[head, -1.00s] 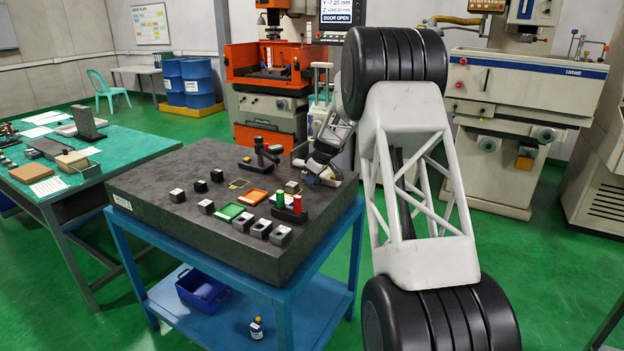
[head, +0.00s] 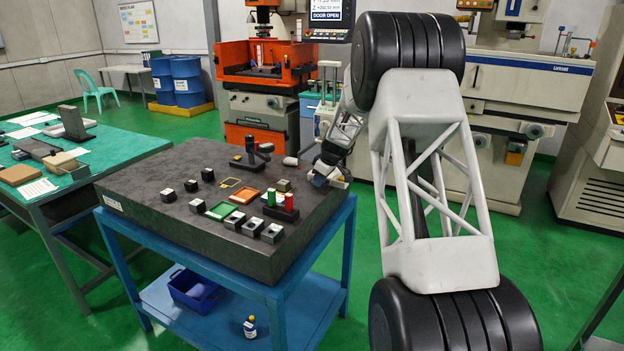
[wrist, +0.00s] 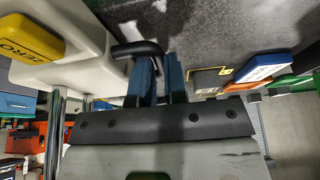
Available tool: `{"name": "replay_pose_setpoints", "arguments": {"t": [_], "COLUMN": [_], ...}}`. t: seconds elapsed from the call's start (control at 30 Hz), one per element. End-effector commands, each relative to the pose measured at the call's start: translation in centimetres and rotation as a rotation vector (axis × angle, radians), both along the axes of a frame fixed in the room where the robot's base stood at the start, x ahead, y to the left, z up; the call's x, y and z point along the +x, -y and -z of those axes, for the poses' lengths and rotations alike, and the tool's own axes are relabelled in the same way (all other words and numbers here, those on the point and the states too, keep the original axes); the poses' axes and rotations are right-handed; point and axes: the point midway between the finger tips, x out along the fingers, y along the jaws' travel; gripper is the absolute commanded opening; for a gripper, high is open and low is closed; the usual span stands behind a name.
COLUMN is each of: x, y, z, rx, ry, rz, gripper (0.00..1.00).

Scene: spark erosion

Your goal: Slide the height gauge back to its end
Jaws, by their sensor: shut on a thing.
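The height gauge stands at the far right of the dark granite plate (head: 150,190) in the head view. Its pale twin columns (head: 328,82) show there, and my arm hides most of its body. In the wrist view its off-white body (wrist: 95,75) fills the upper left, with a yellow ZERO button and chrome columns. My gripper (head: 325,175) is at the plate's right edge, low beside the gauge. In the wrist view, my gripper's blue fingers (wrist: 158,80) are shut on the gauge's black handle (wrist: 140,47). The exact grip contact is partly hidden.
A black stand (head: 250,155), a green tray (head: 220,210), an orange tray (head: 245,196), red and green cylinders and several small blocks occupy the plate. A grey rounded piece (head: 290,161) lies near my gripper. The plate's right edge is close.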

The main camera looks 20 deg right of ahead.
Motion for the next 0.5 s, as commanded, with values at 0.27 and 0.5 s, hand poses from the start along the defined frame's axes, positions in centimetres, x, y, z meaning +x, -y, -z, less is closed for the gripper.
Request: {"name": "replay_pose_setpoints", "arguments": {"t": [0.27, 0.5], "x": [-0.23, -0.22], "y": [0.23, 0.22], "z": [-0.07, -0.04], "rx": [0.001, 0.001], "ry": [0.000, 0.000], "rz": [0.001, 0.001], "gripper": [0.00, 0.23]}}
